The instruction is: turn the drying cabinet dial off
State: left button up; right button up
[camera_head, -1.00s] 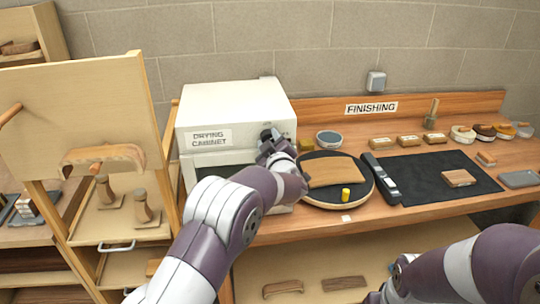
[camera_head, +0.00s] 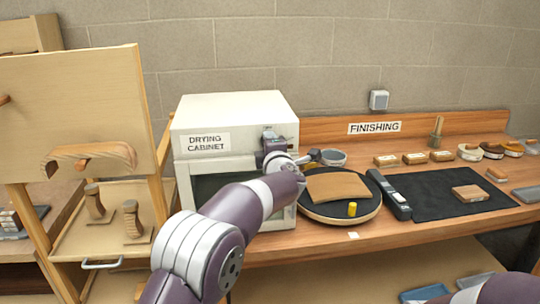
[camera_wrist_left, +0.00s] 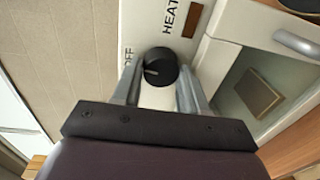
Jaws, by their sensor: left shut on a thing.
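The white drying cabinet (camera_head: 235,108) stands on the bench, with its name label on the front. My left gripper (camera_head: 274,143) is at the cabinet's upper right front corner and hides the dial in the head view. In the left wrist view, the black round dial (camera_wrist_left: 160,67) sits between the two grey fingers of my left gripper (camera_wrist_left: 163,88), which is shut on it. The dial's pale pointer mark faces left, toward the OFF lettering (camera_wrist_left: 128,58). The HEAT lettering (camera_wrist_left: 169,16) is above the dial. My right gripper is out of view.
A black mat (camera_head: 440,205) lies farther right. A wooden rack with a tall board (camera_head: 75,110) stands close on the left. The cabinet's handle (camera_wrist_left: 298,42) is near the dial.

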pick_arm(q)
jog(key=shift+f+n+b, duration=0.15)
jog(key=shift+n+b, duration=0.4)
jog(key=shift+n, duration=0.15)
jog(key=o, duration=1.1)
jog(key=shift+c, duration=0.2)
jog(key=shift+s, duration=0.1)
